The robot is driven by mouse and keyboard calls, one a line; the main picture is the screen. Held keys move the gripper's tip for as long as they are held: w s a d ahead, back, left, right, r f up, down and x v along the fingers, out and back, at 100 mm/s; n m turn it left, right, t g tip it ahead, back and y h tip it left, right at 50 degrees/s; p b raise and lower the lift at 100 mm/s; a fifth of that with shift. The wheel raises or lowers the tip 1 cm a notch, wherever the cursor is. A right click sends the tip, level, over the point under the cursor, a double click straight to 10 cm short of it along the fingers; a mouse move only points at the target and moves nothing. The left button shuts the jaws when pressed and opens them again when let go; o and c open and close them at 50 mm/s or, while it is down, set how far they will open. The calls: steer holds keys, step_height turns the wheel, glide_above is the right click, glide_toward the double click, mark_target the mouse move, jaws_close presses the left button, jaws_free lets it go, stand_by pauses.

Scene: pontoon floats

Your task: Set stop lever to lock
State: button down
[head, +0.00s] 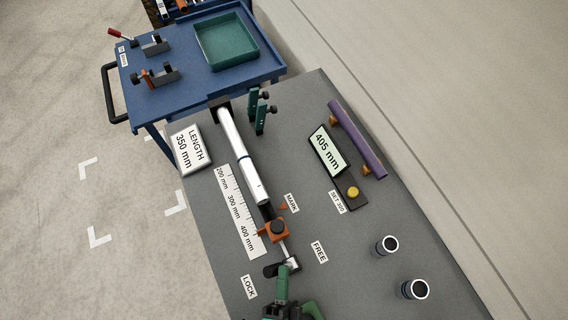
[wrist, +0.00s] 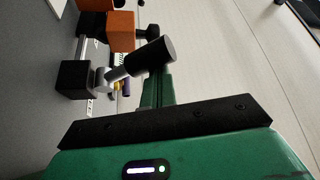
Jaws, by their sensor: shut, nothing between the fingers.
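The stop lever (head: 272,270) has a black grip on a short metal shaft, at the lower end of the rail in the head view. Its grip points left, to the side of the LOCK label (head: 249,287); the FREE label (head: 319,252) is on the other side. In the wrist view the lever's black grip (wrist: 150,56) is large, in front of my green fingers. My gripper (head: 283,272) is shut and empty, right beside the lever. I cannot tell whether it touches the grip. The orange stop block (head: 272,232) with a black knob sits just above on the rail.
A white tube (head: 240,155) lies along the ruler (head: 240,212). A display (head: 327,149) reads 405 mm; a card (head: 189,148) reads LENGTH 350 mm. A purple bar (head: 358,140) and two cylinders (head: 387,245) are on the right. A blue cart (head: 165,95) stands behind.

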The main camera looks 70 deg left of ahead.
stand_by(0.4)
steer(key=w+r+p, duration=0.2)
steer(key=w+r, duration=0.1)
steer(key=v, duration=0.3)
steer(key=f+b+v, duration=0.1)
steer(key=v, duration=0.2)
steer(key=w+f+b+v, duration=0.1)
steer(key=v, duration=0.2)
steer(key=shift+r, duration=0.1)
steer(key=shift+s+d+b, duration=0.2)
steer(key=shift+d+b, duration=0.1)
steer(key=shift+d, duration=0.25)
